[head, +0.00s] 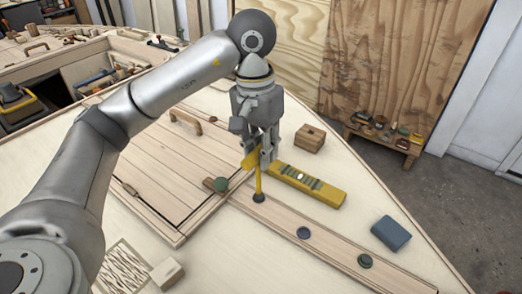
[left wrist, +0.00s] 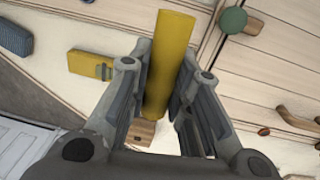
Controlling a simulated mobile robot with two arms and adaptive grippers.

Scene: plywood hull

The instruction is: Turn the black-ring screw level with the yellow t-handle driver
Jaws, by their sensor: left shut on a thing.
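The yellow t-handle driver (head: 258,180) stands about upright, its shaft pointing down. My left gripper (head: 260,154) is shut on its handle, and the yellow handle (left wrist: 170,60) shows between the two fingers in the left wrist view. The driver's lower end meets the black-ring screw (head: 258,198) on the long wooden strip. Whether the tip sits inside the screw, and how the screw's slot lies, is too small to tell. A dark blue-ringed screw (head: 303,232) and a green-ringed screw (head: 364,260) sit farther along the strip. My right gripper is not in view.
A yellow spirit level (head: 318,190) lies just right of the driver. A wooden block (head: 310,138) is behind it, a green-ended wooden tool (head: 217,184) to its left. A blue box (head: 390,233) lies near the right edge. The pale deck in front is mostly clear.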

